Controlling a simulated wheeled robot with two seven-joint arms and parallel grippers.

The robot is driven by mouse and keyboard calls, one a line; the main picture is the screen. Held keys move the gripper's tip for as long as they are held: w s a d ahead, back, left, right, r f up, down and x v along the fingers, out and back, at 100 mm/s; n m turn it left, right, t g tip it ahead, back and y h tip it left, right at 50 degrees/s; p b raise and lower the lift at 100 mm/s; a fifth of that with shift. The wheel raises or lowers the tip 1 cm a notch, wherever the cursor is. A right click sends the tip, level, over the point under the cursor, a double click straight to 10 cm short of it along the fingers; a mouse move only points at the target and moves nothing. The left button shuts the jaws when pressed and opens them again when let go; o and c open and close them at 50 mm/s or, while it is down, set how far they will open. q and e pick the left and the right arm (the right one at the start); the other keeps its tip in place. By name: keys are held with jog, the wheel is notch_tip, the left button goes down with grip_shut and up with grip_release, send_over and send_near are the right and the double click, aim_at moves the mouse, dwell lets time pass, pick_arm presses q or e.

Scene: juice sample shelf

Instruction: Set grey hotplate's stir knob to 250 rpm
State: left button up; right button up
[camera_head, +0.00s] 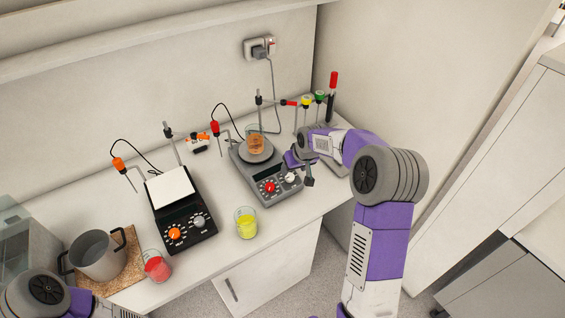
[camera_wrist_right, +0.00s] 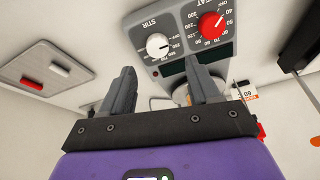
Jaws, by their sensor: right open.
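The grey hotplate (camera_head: 246,172) stands on the bench with a beaker of orange-brown liquid (camera_head: 256,145) on its plate. Its front panel has a red knob (camera_head: 270,187) and a white stir knob (camera_head: 291,178). In the right wrist view the white stir knob (camera_wrist_right: 157,45) sits under the STIR label, beside the red knob (camera_wrist_right: 211,26). I cannot read its setting surely. My right gripper (camera_head: 302,171) is at the panel's right side. In the wrist view its open, empty fingers (camera_wrist_right: 160,88) are apart from the stir knob. My left gripper is out of view.
A black hotplate (camera_head: 183,232) with orange and grey knobs stands to the left. A beaker of yellow liquid (camera_head: 246,223) stands in front, and a red one (camera_head: 156,266) further left near a pot (camera_head: 98,257). Stands and coloured-top items (camera_head: 319,97) are behind my right arm.

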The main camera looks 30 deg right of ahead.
aim_at(290, 176)
jog(key=x, duration=0.6)
jog(key=shift+d+f, duration=0.15)
jog(key=shift+f, duration=0.15)
jog(key=shift+c, duration=0.2)
jog(key=c, duration=1)
